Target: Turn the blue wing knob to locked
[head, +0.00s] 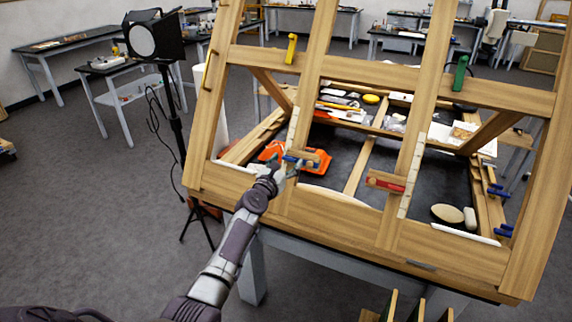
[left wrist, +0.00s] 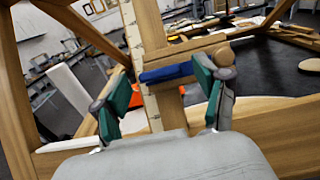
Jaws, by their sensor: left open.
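The blue wing knob (left wrist: 168,72) lies nearly level across a wooden upright of the frame, over a pale marked strip. In the head view the blue wing knob (head: 302,159) is small and partly hidden by my left gripper (head: 285,168). In the left wrist view my left gripper (left wrist: 164,92) is open, with one green-padded finger on each side of the upright. The knob's bar spans most of the gap between the fingers; I cannot tell whether it touches the right one. My right gripper is not in view.
The tilted wooden frame (head: 340,225) also carries a red knob (head: 392,186), a yellow knob (head: 291,48) and a green knob (head: 460,73). A wooden block (left wrist: 200,53) sits just behind the blue knob. An orange object (head: 318,162) lies behind. A lamp (head: 150,36) stands left.

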